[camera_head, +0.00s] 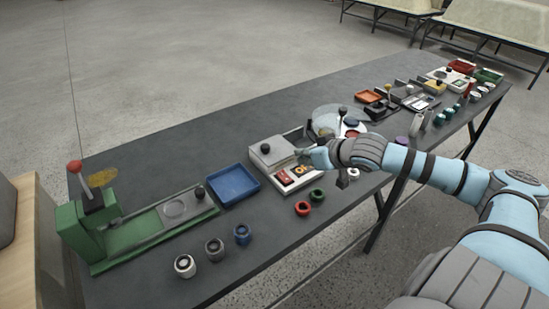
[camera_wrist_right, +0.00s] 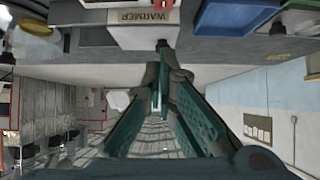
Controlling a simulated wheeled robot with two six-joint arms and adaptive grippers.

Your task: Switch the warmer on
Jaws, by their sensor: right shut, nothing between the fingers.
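The warmer (camera_head: 267,165) is a pale box with a grey top plate and a black knob. Its sloped front panel carries a red rocker switch (camera_head: 283,177) and an orange-and-black control (camera_head: 301,170). In the right wrist view the warmer's front (camera_wrist_right: 130,35) shows a label (camera_wrist_right: 145,17) reading WARMER. My right gripper (camera_head: 303,152) is shut and empty, with its teal fingertips at the right end of the warmer, close to the panel. The fingertips also show just below the label in the wrist view (camera_wrist_right: 162,50). Contact cannot be told. My left gripper is out of view.
A blue tray (camera_head: 233,186) lies left of the warmer, beyond it a green lever press (camera_head: 95,215). Red (camera_head: 303,208) and green (camera_head: 317,195) rings lie in front. A clear disc (camera_head: 335,117) and several trays and tools crowd the far right of the dark table (camera_head: 215,130).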

